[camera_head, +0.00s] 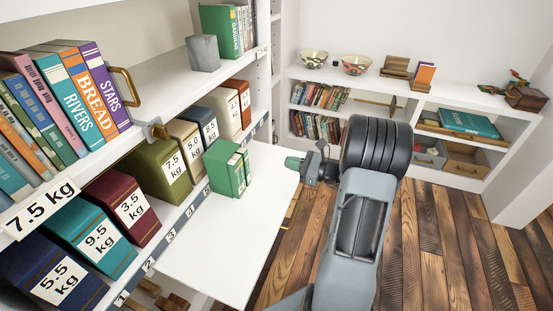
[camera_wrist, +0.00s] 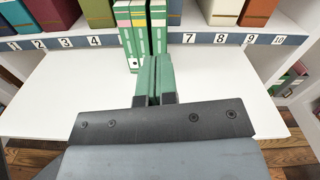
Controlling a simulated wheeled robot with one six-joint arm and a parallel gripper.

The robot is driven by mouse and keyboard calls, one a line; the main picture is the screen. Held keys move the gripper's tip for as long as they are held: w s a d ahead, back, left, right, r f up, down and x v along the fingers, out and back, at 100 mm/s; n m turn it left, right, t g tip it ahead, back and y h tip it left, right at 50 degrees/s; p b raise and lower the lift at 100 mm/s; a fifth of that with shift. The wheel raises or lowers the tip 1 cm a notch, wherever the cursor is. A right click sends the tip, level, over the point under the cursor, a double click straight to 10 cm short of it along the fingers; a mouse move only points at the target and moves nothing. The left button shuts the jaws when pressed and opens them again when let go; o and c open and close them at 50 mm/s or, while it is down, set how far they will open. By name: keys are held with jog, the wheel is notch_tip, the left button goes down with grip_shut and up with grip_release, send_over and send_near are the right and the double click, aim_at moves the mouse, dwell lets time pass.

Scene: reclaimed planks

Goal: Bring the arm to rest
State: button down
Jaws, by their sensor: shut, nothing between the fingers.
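My arm reaches over the floor in the head view, with my gripper (camera_head: 294,163) at the right edge of a white board. In the wrist view my gripper (camera_wrist: 154,78) has its green fingertips together, with nothing between them. The fingertips point toward a small group of green books (camera_wrist: 143,42), which also stand on the board in the head view (camera_head: 227,168). The gripper looks apart from the books in the head view.
The white board (camera_head: 215,245) juts out from a shelf of weight-labelled boxes (camera_head: 163,172) and is otherwise clear. Upright books (camera_head: 80,95) stand on the shelf above. A low bookcase (camera_head: 455,97) stands along the back wall. Wooden floor (camera_head: 430,250) lies open at right.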

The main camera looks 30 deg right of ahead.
jog(key=shift+v, duration=1.25)
jog(key=s+a+f+n+g, duration=0.3)
jog(key=s+f+n+g, duration=0.1)
jog(key=f+g, duration=0.1)
jog(key=s+a+r+n+g+h+p, duration=0.55)
jog(key=s+n+g+p, duration=0.2)
jog(key=n, duration=0.25)
jog(key=s+a+r+n+t+h+p, duration=0.1)
jog(key=s+a+r+n+h+p, duration=0.1)
jog(key=r+n, duration=0.4)
jog(key=s+a+r+n+t+h+p, duration=0.1)
jog(key=a+r+n+h+p, duration=0.3)
jog(key=r, duration=1.1)
jog(key=a+n+p, duration=0.1)
jog(key=a+p, duration=0.1)
jog(key=p, duration=0.1)
jog(key=shift+s+a+n+t+p, duration=0.3)
jog(key=shift+s+a+n+t, duration=0.05)
jog(key=shift+s+a+n, duration=0.05)
